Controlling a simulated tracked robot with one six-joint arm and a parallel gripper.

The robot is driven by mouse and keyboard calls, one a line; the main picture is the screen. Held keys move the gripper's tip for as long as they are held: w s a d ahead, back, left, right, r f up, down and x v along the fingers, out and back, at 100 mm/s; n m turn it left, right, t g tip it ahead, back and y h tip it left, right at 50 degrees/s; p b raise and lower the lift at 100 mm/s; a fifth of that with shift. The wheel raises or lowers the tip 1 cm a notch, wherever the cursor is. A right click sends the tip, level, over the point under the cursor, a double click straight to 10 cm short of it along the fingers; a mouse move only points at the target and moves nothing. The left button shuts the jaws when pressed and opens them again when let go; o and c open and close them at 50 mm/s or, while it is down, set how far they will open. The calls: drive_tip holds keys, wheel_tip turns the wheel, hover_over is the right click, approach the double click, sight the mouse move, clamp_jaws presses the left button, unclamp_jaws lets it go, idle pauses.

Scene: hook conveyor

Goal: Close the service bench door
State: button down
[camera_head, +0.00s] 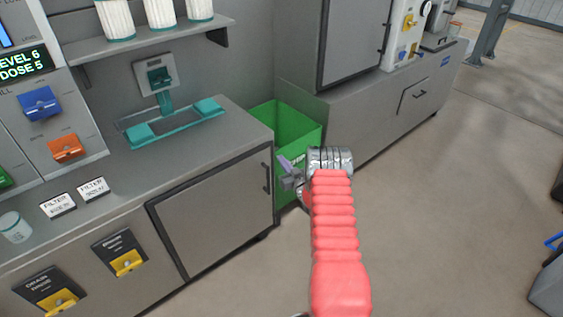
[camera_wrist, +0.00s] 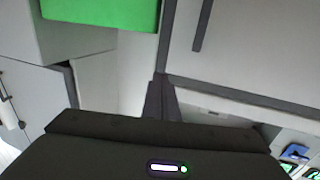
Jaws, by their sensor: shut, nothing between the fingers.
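The grey bench door (camera_head: 215,220) has a dark frame and a dark vertical handle (camera_head: 267,177) near its right edge. It looks flush with the bench front, though a small gap cannot be ruled out. In the wrist view the door (camera_wrist: 255,50) fills the upper right, with its handle (camera_wrist: 203,25) at the top. My gripper (camera_head: 288,172) is shut and empty, to the right of the door's handle edge and in front of the green bin. In the wrist view its dark fingers (camera_wrist: 160,85) are together by a corner of the door frame, contact unclear.
The green bin (camera_head: 302,122) stands just right of the bench, close to my gripper. A second grey bench (camera_head: 380,118) with a small handled door (camera_head: 414,95) is beyond it. A teal fixture (camera_head: 172,122) sits on the bench top.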

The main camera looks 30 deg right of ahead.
drive_tip(key=s, duration=1.3)
drive_tip(key=shift+d, duration=0.45)
